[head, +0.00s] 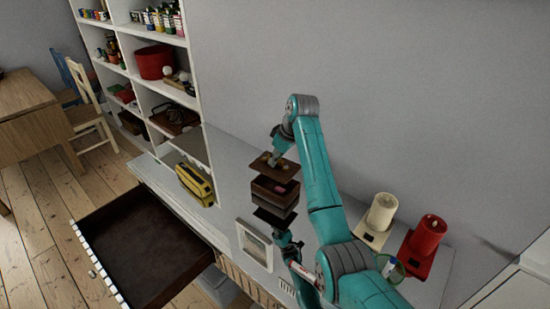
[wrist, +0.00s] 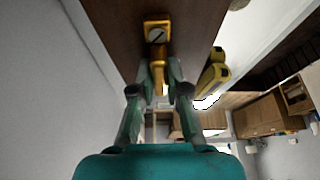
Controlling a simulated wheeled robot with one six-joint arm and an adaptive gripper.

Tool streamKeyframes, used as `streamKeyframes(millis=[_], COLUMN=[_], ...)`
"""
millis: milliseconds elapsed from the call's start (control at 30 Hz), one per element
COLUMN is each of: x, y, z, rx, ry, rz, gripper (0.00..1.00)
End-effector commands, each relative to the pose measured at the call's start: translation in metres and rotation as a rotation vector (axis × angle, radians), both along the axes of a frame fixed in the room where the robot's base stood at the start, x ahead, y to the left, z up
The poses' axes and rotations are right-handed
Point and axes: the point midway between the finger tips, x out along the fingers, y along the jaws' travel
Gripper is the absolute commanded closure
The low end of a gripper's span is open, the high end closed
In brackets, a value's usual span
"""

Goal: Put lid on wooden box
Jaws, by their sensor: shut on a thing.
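The lid (head: 290,170) is a flat brown wooden panel, held level above the box in the head view. In the wrist view the lid (wrist: 195,30) fills the top, with a brass knob (wrist: 157,50) on it. My gripper (wrist: 159,80) is shut on that knob; in the head view my gripper (head: 275,158) is at the lid's upper face. The wooden box (head: 268,193) is dark brown and open-topped, on the grey counter just below the lid. A pinkish item (head: 285,187) shows in it. The lid hides part of the box's far edge.
A yellow object (head: 195,182) sits left on the counter (head: 232,185). An open drawer (head: 150,250) juts out in front. A picture frame (head: 254,243) lies nearby. A shelf unit (head: 190,70) rises behind left.

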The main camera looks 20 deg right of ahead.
Motion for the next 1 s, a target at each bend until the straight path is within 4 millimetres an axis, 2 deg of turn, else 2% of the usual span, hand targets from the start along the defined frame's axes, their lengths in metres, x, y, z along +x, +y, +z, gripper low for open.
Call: streamKeyframes(millis=[233,700,1000], x=[0.000,0.000,0.000], y=[0.000,0.000,0.000], z=[-0.009,-0.046,-0.049], rx=[0.001,0.001,0.001], ry=[0.001,-0.001,-0.001], rz=[-0.001,0.000,0.000], gripper=[1.00,1.00,1.00])
